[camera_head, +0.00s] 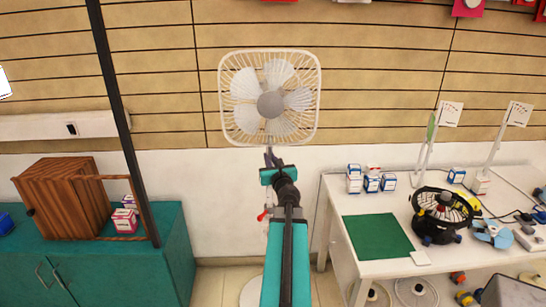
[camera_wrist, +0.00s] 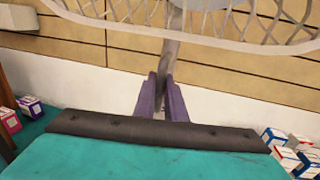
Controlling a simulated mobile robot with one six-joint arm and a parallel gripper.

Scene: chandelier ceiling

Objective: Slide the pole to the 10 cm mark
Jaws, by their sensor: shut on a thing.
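A white square-framed fan (camera_head: 244,111) with a grey hub stands against the wall in the middle of the head view. Its pole (camera_wrist: 170,50) comes down from the fan in the wrist view as a greyish shaft. My gripper (camera_head: 269,155) is just below the fan, its purple fingers on the pole. In the wrist view my gripper (camera_wrist: 163,88) is shut on the pole, with one finger on each side. My arm hides most of the pole below. No 10 cm mark can be made out in either view.
A teal cabinet (camera_head: 110,265) with a wooden box (camera_head: 60,195) and small boxes stands at left, behind a dark slanted post (camera_head: 118,110). A white table (camera_head: 375,268) with a green mat (camera_head: 378,236), small boxes and small fans stands at right.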

